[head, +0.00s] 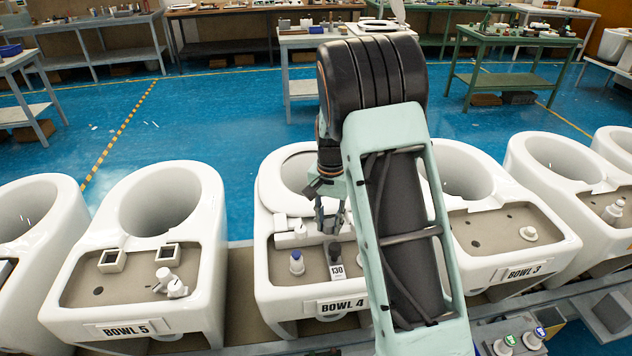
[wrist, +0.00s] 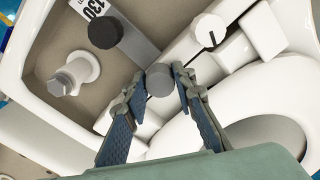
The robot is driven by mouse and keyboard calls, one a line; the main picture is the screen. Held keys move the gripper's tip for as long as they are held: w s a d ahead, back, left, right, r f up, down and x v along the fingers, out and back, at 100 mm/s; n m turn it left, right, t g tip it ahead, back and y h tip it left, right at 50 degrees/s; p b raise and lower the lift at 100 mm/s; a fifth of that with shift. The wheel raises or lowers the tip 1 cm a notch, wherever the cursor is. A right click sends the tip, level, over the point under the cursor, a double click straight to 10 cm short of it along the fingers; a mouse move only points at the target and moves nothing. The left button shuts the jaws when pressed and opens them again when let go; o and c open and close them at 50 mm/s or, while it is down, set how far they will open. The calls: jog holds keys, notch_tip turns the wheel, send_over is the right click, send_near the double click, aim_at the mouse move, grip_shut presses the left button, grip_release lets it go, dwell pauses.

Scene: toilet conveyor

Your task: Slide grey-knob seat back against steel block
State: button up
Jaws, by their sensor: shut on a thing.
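The grey knob (wrist: 160,80) sits between my fingertips in the wrist view, and my gripper (wrist: 159,76) is shut on it. The white seat (wrist: 190,145) curves round the bowl opening below my fingers. In the head view my gripper (head: 330,218) is over the rear of Bowl 4's ring, and the knob is hidden there. The steel block (wrist: 140,48) is a grey bar with a "130" label and a black knob (wrist: 105,32), ahead of my fingers. The head view shows its label (head: 337,271) too. I cannot tell the gap between seat and block.
A white knob with a black line (wrist: 207,30) stands on the white bar right of my fingers. Bowl 5 (head: 205,290) and Bowl 3 (head: 555,250) flank Bowl 4.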

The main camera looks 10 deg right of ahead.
jog(key=shift+s+f, duration=0.1)
jog(key=shift+s, duration=0.35)
dwell(0.5)
jog(key=o, duration=1)
jog(key=shift+w+r+p, duration=0.1)
jog(key=shift+r+p, duration=0.25)
jog(key=shift+r, duration=0.35)
jog(key=shift+r+p, duration=1.9)
jog(key=shift+r, duration=1.1)
jog(key=shift+d, duration=0.1)
